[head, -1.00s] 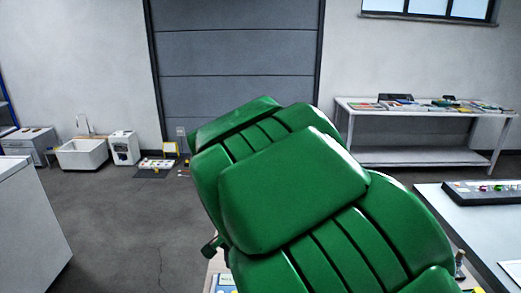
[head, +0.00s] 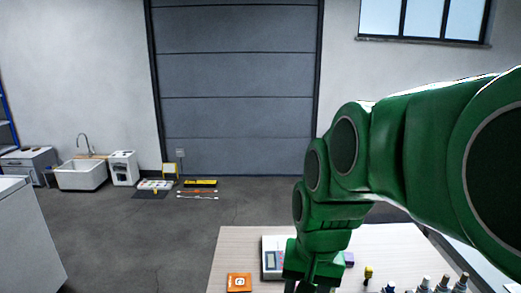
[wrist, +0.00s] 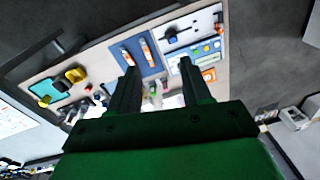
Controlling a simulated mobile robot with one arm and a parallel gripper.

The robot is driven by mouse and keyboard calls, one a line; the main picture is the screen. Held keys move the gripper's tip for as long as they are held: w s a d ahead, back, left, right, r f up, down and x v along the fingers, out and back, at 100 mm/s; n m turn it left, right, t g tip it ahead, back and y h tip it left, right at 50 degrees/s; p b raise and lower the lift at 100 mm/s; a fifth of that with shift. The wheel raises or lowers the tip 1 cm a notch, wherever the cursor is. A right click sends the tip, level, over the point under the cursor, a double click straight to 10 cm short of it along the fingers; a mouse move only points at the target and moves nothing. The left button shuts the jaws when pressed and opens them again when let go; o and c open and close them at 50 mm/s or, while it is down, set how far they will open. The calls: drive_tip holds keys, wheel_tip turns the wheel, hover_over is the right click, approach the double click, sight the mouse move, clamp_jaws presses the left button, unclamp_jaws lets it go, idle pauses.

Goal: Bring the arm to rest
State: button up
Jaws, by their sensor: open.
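My green arm comes in from the right in the head view and bends down over a light wooden table (head: 235,248). My gripper (head: 310,288) hangs at the bottom of that view, in front of a white device with a small display (head: 270,262) and partly hiding it. In the wrist view, the two dark fingers of my gripper (wrist: 158,68) stand apart with nothing held between them. The tabletop (wrist: 100,55) with small parts lies beyond the fingers, apart from them.
An orange card (head: 239,282) lies left of the device. A yellow-topped item (head: 368,274) and several small bottles (head: 424,284) stand to the right. In the wrist view, a blue mat (wrist: 150,62) holds orange-and-white items. The floor (head: 120,235) left of the table is clear.

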drive_tip(key=s+d+f+n+g, duration=0.1)
drive_tip(key=s+d+f, duration=0.1)
drive_tip(key=s, duration=0.5)
drive_tip(key=s+d+f+n+g+h, duration=0.1)
drive_tip(key=s+d+f, duration=0.2)
drive_tip(key=s+d, duration=0.2)
drive_tip(key=s, duration=0.2)
drive_tip(key=shift+s+f, duration=0.35)
drive_tip(key=shift+s, duration=0.05)
idle(0.6)
